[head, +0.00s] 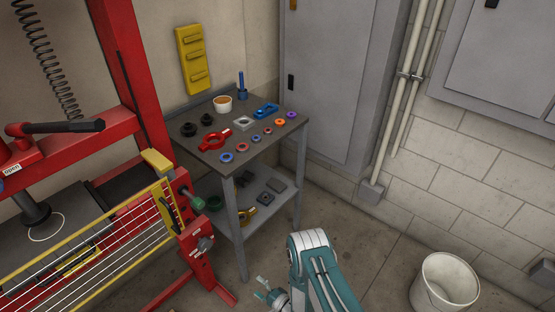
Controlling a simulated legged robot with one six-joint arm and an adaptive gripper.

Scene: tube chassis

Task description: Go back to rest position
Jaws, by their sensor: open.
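My teal and white arm rises from the bottom edge of the head view, right of the middle, with a bend at its top. My gripper (260,288) shows at the bottom edge, just left of the arm. Its small fingers are apart and I see nothing between them. It points left, in front of the small metal table (238,180) and apart from it. The lower part of my arm is cut off by the picture's edge.
A red press (120,60) with a yellow-framed wire guard (100,255) stands at the left. The table holds a white cup (222,105), a red clamp-like part (214,141) and several coloured rings. A white bucket (444,284) stands at the right. Floor between is clear.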

